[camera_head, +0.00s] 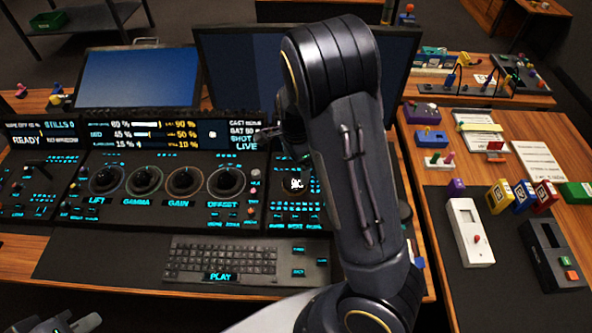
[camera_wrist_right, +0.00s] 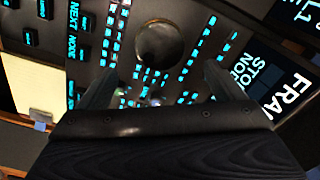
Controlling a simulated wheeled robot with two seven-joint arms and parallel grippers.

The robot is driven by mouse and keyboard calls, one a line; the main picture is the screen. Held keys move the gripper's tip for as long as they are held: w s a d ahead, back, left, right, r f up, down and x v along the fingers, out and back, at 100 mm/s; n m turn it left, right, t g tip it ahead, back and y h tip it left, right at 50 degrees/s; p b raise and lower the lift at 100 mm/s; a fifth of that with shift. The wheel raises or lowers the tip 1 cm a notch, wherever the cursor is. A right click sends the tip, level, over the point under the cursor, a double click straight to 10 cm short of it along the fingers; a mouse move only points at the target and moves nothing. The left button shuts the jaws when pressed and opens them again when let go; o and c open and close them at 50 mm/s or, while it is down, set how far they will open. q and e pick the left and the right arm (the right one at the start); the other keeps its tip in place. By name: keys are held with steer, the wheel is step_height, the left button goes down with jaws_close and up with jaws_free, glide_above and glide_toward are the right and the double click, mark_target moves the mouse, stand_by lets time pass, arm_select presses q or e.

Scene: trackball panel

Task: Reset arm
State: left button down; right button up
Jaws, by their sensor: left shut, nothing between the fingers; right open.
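My right arm (camera_head: 350,170) rises in front of the right part of the control panel, and its gripper is mostly hidden behind it in the head view. In the right wrist view my right gripper (camera_wrist_right: 160,85) is open and empty, its two fingers apart above panel keys lit in cyan. A dark round ball (camera_wrist_right: 159,42) lies just beyond the fingers. My left gripper (camera_head: 78,322) is shut and empty at the bottom left edge, in front of the desk. The trackball panel (camera_head: 165,210) has several dark balls in a row, labelled LIFT, GAMMA, GAIN and OFFSET.
A keyboard (camera_head: 220,260) lies in front of the panel. Two monitors stand behind, one showing blue (camera_head: 138,77). The right side desk holds a white box with a red switch (camera_head: 470,232), a dark box (camera_head: 550,255) and several coloured blocks (camera_head: 523,197).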

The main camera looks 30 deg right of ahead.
steer(key=shift+r, duration=0.4)
steer(key=s+a+r+n+t+y, duration=0.2)
steer(key=s+a+r+n, duration=0.2)
steer(key=s+r+n, duration=0.3)
steer(key=s+a+r+n+t+y, duration=0.1)
steer(key=s+a+r+n+t, duration=0.2)
steer(key=s+r+n, duration=0.5)
steer(key=s+n, duration=0.2)
steer(key=s, duration=0.5)
steer(key=shift+a+r+t+y, duration=0.3)
steer(key=shift+a+y, duration=0.1)
steer(key=shift+s+d, duration=0.1)
steer(key=shift+s, duration=0.05)
